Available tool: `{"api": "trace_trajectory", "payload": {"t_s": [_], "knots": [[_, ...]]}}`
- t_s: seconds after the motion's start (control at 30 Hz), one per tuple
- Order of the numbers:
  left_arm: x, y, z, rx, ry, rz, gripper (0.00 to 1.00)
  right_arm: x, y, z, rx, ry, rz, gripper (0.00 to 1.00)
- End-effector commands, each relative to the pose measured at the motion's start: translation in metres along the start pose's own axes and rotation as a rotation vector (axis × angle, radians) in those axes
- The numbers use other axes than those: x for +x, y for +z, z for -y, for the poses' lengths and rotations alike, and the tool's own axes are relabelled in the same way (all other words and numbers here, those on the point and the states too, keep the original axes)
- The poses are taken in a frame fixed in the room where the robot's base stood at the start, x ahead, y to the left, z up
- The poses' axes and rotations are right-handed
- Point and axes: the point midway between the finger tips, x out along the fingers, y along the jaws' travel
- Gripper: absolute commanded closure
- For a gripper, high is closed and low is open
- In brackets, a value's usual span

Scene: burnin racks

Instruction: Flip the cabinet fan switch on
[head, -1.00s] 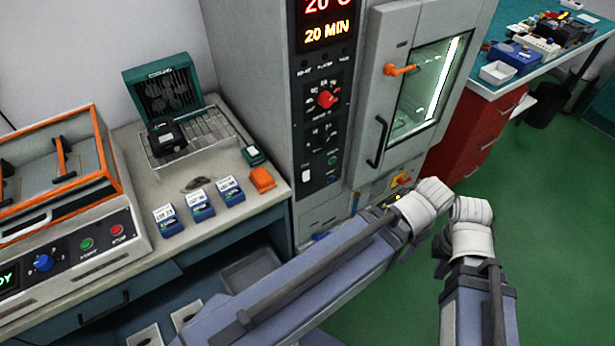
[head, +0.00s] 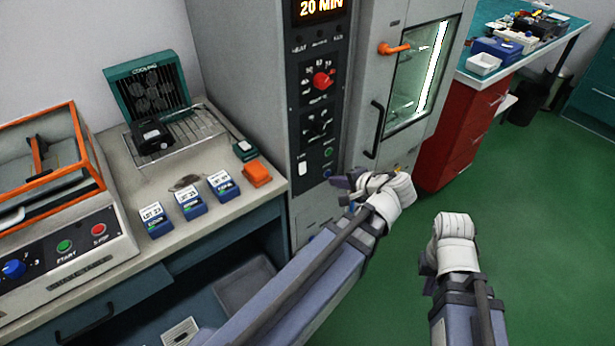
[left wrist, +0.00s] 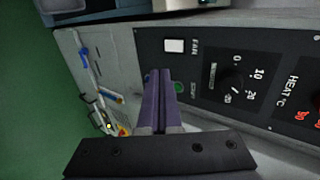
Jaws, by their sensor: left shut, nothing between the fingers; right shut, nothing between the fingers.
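The grey cabinet (head: 222,32) has a dark control panel. On it, the white fan switch (head: 303,168) sits low on the left side; in the left wrist view the switch (left wrist: 175,46) is beside the word FAN. I cannot tell its position. My left gripper (head: 345,180) is shut and empty, to the right of the switch in the head view. In the left wrist view its purple fingers (left wrist: 159,76) point toward the panel, near the green button (left wrist: 179,87). Contact cannot be told.
The panel also has a red knob (head: 321,79) and a black knob (head: 316,124). The cabinet door has a black handle (head: 376,130) and an orange latch (head: 394,48). Left is a bench with labelled blue boxes (head: 190,202) and an orange-rimmed machine (head: 38,112). Green floor is clear at right.

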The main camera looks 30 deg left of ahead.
Motion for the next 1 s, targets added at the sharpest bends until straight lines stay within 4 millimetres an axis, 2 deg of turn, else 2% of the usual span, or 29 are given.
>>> {"api": "trace_trajectory", "payload": {"t_s": [0.2, 0.33, 0.8, 1.0], "knots": [[0.001, 0.0, 0.0, -0.001, 0.002, 0.001, 1.0, 0.001, 0.0, 0.0, 0.0, 0.0, 0.0, 1.0], [0.012, 0.0, -0.002, -0.002, 0.002, 0.002, 1.0, 0.008, -0.001, 0.001, 0.0, 0.0, 0.0, 1.0], [0.104, 0.0, -0.005, -0.003, 0.003, 0.003, 1.0, 0.062, -0.004, 0.006, 0.0, 0.0, 0.0, 1.0], [0.124, 0.0, 0.012, -0.002, 0.003, 0.002, 1.0, 0.061, -0.004, 0.006, 0.0, 0.0, 0.0, 1.0]]}}
